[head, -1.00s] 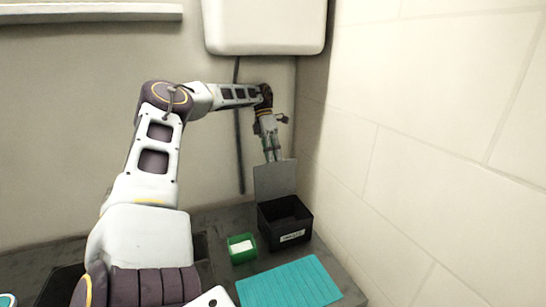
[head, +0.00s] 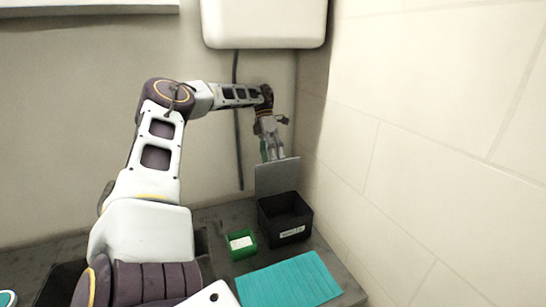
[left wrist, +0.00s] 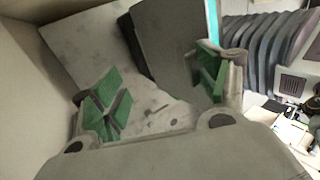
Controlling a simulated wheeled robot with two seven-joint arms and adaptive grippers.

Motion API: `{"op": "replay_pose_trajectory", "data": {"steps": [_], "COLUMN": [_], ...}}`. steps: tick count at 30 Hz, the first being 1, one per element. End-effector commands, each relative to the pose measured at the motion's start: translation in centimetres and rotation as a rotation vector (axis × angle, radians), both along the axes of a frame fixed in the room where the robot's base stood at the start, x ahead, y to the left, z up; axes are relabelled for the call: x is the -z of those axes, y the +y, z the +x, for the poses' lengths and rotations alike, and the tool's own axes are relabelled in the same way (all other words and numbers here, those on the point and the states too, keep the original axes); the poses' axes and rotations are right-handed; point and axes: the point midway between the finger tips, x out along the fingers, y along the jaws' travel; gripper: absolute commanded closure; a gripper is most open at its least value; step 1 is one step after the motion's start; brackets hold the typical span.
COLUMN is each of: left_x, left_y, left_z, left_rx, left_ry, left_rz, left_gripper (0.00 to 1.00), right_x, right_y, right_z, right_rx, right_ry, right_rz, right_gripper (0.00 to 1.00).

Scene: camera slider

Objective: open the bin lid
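The bin is a black open-topped box (head: 285,222) with a white label on its front, near the wall corner in the head view. Its grey lid (head: 277,177) stands upright at the bin's back edge, so the bin's mouth is uncovered. My left gripper (head: 272,153) points down just behind and above the lid, its tips partly hidden by it. In the left wrist view my left gripper's green-padded fingers (left wrist: 158,88) are spread wide with nothing held between them. A grey panel, likely the lid (left wrist: 165,45), shows past them; contact cannot be told. My right gripper is not in view.
A small green box (head: 241,245) with a white top or content stands left of the bin. A teal ribbed mat (head: 290,281) lies in front. The light wall (head: 430,140) is close on the right, and a white cabinet (head: 264,24) hangs above.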

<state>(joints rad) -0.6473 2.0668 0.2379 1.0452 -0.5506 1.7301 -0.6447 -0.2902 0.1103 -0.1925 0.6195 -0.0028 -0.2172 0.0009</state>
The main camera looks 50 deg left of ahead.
Motion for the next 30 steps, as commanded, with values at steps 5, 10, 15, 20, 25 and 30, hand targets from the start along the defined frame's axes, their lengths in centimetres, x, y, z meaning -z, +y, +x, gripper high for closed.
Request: {"op": "replay_pose_trajectory", "data": {"steps": [5,10,15,20,25,30], "left_x": [0.8,0.7,0.1,-1.4,-3.9,-6.6], "left_y": [0.3,0.3,0.3,0.2,0.0,-0.1], "left_z": [-0.3,-0.3,-0.3,-0.2,-0.2,-0.1], "left_rx": [-0.005,-0.006,-0.005,-0.004,-0.004,-0.002], "left_ry": [0.012,0.013,0.012,0.009,0.005,0.002], "left_rz": [0.007,0.007,0.008,0.008,0.007,0.006], "left_gripper": [0.46,0.46,0.52,0.75,0.86,0.86], "right_x": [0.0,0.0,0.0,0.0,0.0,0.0], "right_y": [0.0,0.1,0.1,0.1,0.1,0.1], "right_z": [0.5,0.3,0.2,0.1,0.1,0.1], "right_rx": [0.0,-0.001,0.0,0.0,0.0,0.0], "right_ry": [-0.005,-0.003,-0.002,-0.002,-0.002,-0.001], "right_rz": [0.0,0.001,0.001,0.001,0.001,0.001], "right_gripper": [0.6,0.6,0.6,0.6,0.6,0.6]}}
